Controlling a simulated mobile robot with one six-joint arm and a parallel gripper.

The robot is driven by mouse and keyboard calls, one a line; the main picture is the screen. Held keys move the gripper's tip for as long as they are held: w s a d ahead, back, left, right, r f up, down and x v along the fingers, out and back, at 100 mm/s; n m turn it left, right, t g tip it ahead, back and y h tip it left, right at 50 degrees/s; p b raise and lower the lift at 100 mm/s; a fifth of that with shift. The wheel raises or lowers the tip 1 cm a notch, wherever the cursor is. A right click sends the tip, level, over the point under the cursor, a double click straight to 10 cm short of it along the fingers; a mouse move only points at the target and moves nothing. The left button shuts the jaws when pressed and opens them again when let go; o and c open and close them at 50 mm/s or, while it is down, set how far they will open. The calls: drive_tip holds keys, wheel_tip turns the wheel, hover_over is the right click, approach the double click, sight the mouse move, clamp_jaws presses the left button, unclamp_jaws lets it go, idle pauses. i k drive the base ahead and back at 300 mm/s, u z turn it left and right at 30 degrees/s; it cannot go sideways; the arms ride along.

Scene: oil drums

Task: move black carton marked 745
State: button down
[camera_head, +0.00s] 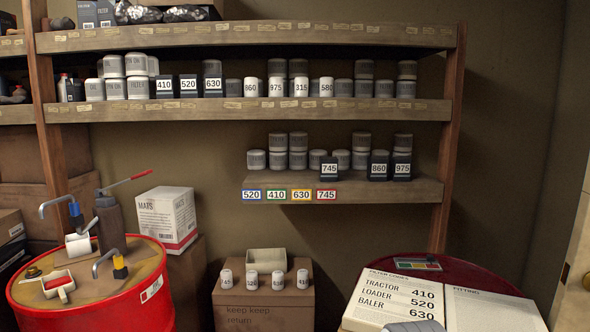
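My gripper's fingers do not show. A grey rounded shape at the bottom edge, over the open booklet, is cut off, and I cannot tell what it is.
Black cartons 860 (378,167) and 975 (402,167) stand right of carton 745. The lower shelf's left front is bare. Cartons 410 (164,86), 520 and 630 stand on the shelf above. Red drums stand left (140,290) and right, the right one bearing a booklet (400,295).

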sight(328, 172)
drive_tip(key=u, duration=1.8)
drive_tip(key=i, duration=1.55)
drive_tip(key=z, duration=1.95)
drive_tip(key=i, duration=1.9)
drive_tip(key=z, duration=0.8)
